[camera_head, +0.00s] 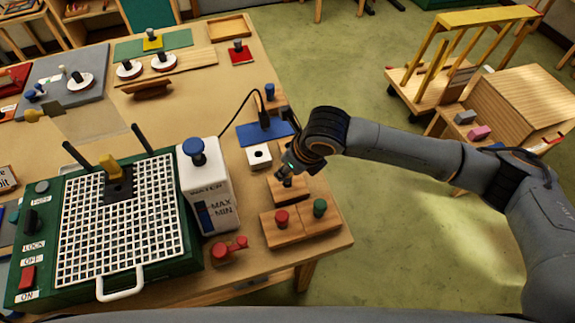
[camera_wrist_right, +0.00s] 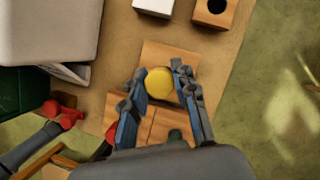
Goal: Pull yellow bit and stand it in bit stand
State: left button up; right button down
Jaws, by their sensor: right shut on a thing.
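The yellow bit shows as a round yellow top (camera_wrist_right: 159,84) in the right wrist view. My right gripper (camera_wrist_right: 160,92) is shut on it, one finger on each side. It is over a plain wooden block (camera_wrist_right: 172,58); I cannot tell whether the bit is still seated in it or lifted. In the head view my right gripper (camera_head: 286,181) is low over this block (camera_head: 291,192), and the bit is hidden. A wooden block with an empty dark hole (camera_wrist_right: 232,13) lies beyond, beside a white block (camera_wrist_right: 152,8); it may be the bit stand. My left gripper is not in view.
Blocks with a red knob (camera_head: 282,217) and a green knob (camera_head: 320,208) stand close in front. A white water tank (camera_head: 208,183) and the green grid-topped machine (camera_head: 120,220) are to the left. The table's right edge is near.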

jog(key=shift+f+b, duration=0.5)
jog(key=shift+f, duration=0.8)
jog(key=c, duration=1)
grip_release()
jog(key=v, duration=1.2)
